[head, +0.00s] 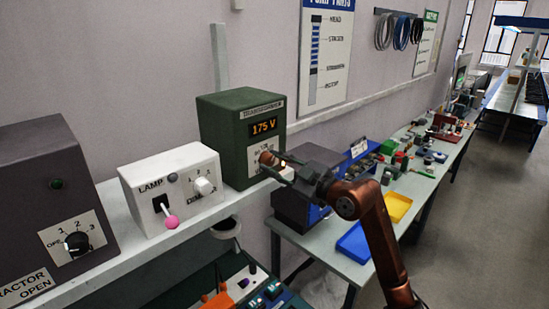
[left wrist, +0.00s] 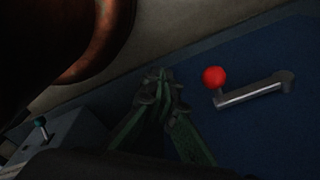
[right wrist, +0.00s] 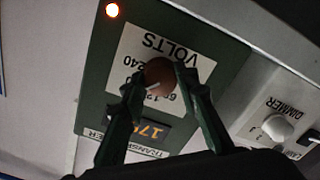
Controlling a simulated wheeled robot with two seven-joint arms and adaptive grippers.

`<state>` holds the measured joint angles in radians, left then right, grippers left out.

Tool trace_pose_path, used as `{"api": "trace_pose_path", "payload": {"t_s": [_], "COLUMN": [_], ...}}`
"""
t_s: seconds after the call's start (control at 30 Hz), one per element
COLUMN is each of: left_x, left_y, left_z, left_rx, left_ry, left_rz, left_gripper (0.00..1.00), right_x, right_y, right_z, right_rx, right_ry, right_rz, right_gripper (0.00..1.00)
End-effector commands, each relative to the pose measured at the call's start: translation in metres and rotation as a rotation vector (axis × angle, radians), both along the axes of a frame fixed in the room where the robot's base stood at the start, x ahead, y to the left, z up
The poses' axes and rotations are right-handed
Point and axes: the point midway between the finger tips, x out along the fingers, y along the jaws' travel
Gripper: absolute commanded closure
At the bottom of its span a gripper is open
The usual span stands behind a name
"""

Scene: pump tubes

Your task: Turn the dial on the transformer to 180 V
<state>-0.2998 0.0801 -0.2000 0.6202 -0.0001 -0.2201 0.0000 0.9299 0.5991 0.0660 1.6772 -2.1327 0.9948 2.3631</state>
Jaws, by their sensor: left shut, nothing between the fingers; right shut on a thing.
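The green transformer (head: 225,140) stands on the shelf, and its display (head: 263,127) reads 175 V. Its brown round dial (head: 267,158) sits on the white volts plate below the display. My right gripper (head: 280,165) is shut on the dial. The right wrist view shows the dial (right wrist: 159,76) between the two fingertips, with a pale pointer mark on its face and the display partly hidden behind a finger. My left gripper (left wrist: 163,80) is shut and empty in the left wrist view, apart from a crank with a red knob (left wrist: 214,77).
A white lamp dimmer box (head: 172,187) with a pink-tipped lever stands left of the transformer. A workbench with a blue tray (head: 354,241) and a yellow tray (head: 397,207) lies to the right, behind my right arm.

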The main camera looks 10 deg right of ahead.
Motion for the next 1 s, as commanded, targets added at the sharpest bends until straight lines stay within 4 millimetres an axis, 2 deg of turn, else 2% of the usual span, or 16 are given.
{"api": "trace_pose_path", "payload": {"t_s": [0.2,0.7,0.73,1.0], "left_x": [0.0006,0.0005,0.0005,0.0005], "left_y": [-0.0001,-0.0001,-0.0001,-0.0001], "left_z": [0.0080,0.0087,0.0087,0.0088], "left_rx": [0.000,0.000,0.000,0.000], "left_ry": [-0.001,-0.001,-0.001,-0.001], "left_rz": [0.000,0.000,0.000,0.000], "left_gripper": [1.00,1.00,1.00,1.00], "right_x": [0.0002,0.0002,0.0002,0.0001], "right_y": [-0.0003,-0.0005,-0.0005,-0.0001], "right_z": [0.0007,-0.0004,-0.0005,-0.0004], "right_rx": [0.050,0.062,0.062,0.062], "right_ry": [0.032,0.041,0.041,0.041], "right_rz": [-0.001,-0.001,-0.001,0.000], "right_gripper": [0.96,0.96,0.71,0.54]}}
